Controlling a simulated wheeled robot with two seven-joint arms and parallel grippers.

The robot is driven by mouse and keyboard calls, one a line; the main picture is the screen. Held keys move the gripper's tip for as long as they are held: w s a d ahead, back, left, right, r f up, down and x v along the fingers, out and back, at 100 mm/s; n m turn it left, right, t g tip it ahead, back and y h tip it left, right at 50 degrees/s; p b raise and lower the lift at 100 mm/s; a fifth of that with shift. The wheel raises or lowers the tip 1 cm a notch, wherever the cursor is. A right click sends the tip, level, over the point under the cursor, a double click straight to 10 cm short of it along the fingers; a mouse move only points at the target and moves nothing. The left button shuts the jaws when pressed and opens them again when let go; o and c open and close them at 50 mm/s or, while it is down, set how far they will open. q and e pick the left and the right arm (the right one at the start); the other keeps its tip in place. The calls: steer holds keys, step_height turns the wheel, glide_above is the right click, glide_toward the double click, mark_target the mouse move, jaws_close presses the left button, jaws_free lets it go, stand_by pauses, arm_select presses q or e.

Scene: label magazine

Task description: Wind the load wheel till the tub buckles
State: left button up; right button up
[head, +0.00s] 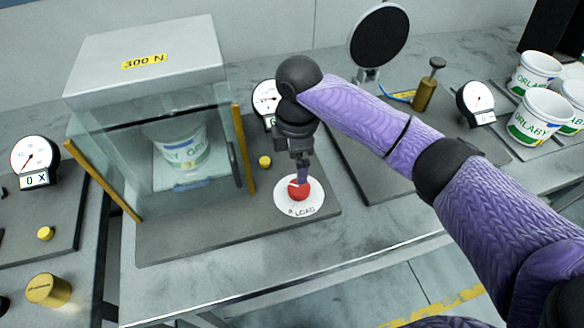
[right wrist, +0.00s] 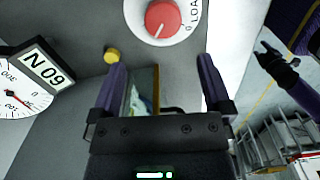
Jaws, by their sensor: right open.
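The load wheel, a red knob (head: 299,189) on a white disc marked LOAD, sits on the rig's dark base; it also shows in the right wrist view (right wrist: 163,19). My right gripper (head: 300,181) points down just above the knob; in the right wrist view its two fingers (right wrist: 162,68) are apart and empty. I cannot tell whether they touch the knob. The white tub (head: 182,150) stands upright behind glass in the 300 N chamber (head: 150,55); I see no clear buckle.
The rig's gauge (right wrist: 28,88) shows 60 N, upside down, in the right wrist view. A yellow button (head: 265,162) sits beside the chamber. A left gauge (head: 35,160), a round black disc (head: 379,35), a brass plunger (head: 426,92) and several tubs (head: 540,115) stand around.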

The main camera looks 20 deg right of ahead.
mark_target(297, 186)
steer(key=f, duration=0.3)
steer(key=f+b, duration=0.1)
steer(key=f, duration=0.2)
steer(key=f+b, duration=0.1)
steer(key=f, duration=0.2)
steer(key=shift+s+f, duration=0.1)
steer(key=shift+s, duration=0.15)
steer(key=shift+c, duration=0.4)
steer(key=c, duration=1.1)
steer(key=shift+r+m+p, duration=0.25)
steer(key=shift+m+p, duration=0.55)
steer(key=shift+p, duration=0.1)
steer(key=shift+c, duration=0.2)
steer(key=shift+m+p, duration=1.1)
steer(key=shift+w+f+m+p, duration=0.15)
steer(key=shift+m+p, duration=0.6)
steer(key=shift+m, duration=0.45)
arm_select(q)
steer(key=shift+s+a+r+p, duration=0.1)
steer(key=shift+s+r+p, duration=0.05)
steer(key=shift+r, duration=0.8)
steer(key=shift+s+a+r+p, duration=0.1)
steer(key=shift+s+r+p, duration=0.05)
steer(key=shift+r, duration=0.8)
arm_select(e)
steer(key=shift+d+m, duration=0.1)
steer(key=shift+m, duration=0.4)
arm_select(q)
steer(key=shift+d, duration=0.25)
